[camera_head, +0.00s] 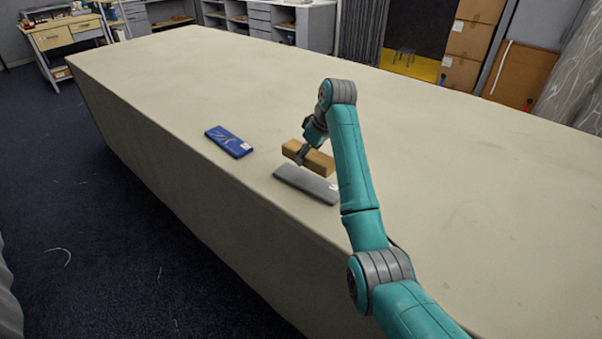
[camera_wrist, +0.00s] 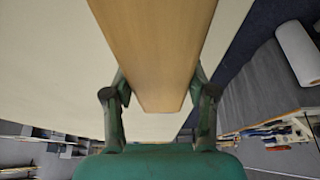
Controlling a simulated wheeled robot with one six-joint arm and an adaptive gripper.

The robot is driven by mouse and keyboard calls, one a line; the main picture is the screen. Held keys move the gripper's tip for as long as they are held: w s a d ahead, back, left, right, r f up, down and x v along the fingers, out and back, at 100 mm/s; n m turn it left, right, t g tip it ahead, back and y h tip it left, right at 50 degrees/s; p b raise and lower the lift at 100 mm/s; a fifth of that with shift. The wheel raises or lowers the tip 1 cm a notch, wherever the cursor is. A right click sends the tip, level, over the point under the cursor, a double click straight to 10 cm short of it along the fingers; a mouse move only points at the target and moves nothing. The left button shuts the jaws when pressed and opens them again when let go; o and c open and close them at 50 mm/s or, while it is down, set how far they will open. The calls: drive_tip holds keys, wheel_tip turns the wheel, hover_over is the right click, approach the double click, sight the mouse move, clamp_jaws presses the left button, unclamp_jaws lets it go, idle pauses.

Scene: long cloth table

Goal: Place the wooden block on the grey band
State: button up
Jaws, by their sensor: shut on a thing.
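The wooden block (camera_head: 321,163) is a long, light brown bar. In the camera_head view it shows just beyond the grey band (camera_head: 305,185), running roughly parallel to it. I cannot tell how high it is above the table. My gripper (camera_head: 303,153) is shut on the block near its middle. In the camera_wrist view the block (camera_wrist: 155,45) fills the space between the two fingers of my gripper (camera_wrist: 161,90). The grey band lies flat near the table's front-left edge with a small white label at its right end. It does not show in the camera_wrist view.
A blue flat box (camera_head: 229,141) lies left of the grey band, near the same edge. The long cloth table (camera_head: 430,150) is bare beyond and to the right. My arm hides part of the table right of the block. Shelves and cartons stand beyond the table.

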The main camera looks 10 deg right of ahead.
sight(315, 155)
drive_tip(key=f, duration=0.3)
drive_tip(key=shift+a+f, duration=0.15)
drive_tip(key=shift+a, duration=0.15)
drive_tip(key=shift+d+f, duration=0.1)
drive_tip(key=shift+f, duration=1.5)
drive_tip(key=shift+f, duration=0.1)
drive_tip(key=o, duration=1.4)
drive_tip(key=shift+c, duration=0.2)
drive_tip(key=v, duration=1.1)
drive_tip(key=shift+s+d+r, duration=0.1)
drive_tip(key=shift+r, duration=0.45)
